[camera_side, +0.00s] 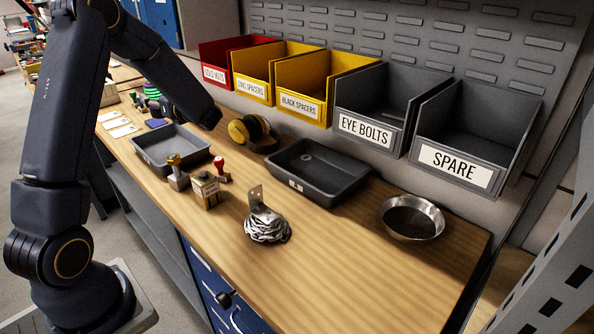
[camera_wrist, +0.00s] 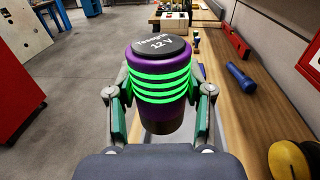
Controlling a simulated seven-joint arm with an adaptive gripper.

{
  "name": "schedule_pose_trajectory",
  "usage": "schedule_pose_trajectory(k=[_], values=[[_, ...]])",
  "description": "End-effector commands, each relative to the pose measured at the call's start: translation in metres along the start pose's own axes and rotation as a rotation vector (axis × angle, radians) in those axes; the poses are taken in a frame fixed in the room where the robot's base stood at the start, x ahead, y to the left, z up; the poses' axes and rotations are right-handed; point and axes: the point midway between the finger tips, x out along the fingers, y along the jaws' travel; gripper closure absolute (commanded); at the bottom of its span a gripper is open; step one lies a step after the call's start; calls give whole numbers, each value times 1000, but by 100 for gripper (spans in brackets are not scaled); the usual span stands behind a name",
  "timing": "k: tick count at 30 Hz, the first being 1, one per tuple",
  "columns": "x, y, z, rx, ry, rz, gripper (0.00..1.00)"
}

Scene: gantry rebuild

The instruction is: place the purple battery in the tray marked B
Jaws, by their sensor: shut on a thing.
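The purple battery (camera_wrist: 161,112) has bright green rings and a dark top reading "12 V". In the wrist view it sits between the fingers of my gripper (camera_wrist: 160,92), which is shut on its sides. In the side view the battery (camera_side: 152,91) is small, at the far left end of the bench, partly hidden by my arm. Two grey trays stand on the bench: a left tray (camera_side: 143,151) and a middle tray (camera_side: 330,194). The middle tray has a small white label too small to read. I cannot tell which tray is marked B.
Stamps (camera_side: 205,190), a chain pile with a bracket (camera_side: 267,226) and a metal bowl (camera_side: 412,218) stand on the bench. Labelled bins (camera_side: 456,168) line the back. A blue torch (camera_wrist: 241,78) lies near the battery. The front right bench is clear.

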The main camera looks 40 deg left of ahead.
Motion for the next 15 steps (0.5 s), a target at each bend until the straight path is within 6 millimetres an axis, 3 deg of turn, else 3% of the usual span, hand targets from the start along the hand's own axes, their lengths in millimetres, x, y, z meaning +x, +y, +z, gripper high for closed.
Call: schedule_pose_trajectory(k=[9, 15], values=[[46, -68, -42, 1, 2, 3, 100], [61, -92, -76, 0, 0, 2, 100]])
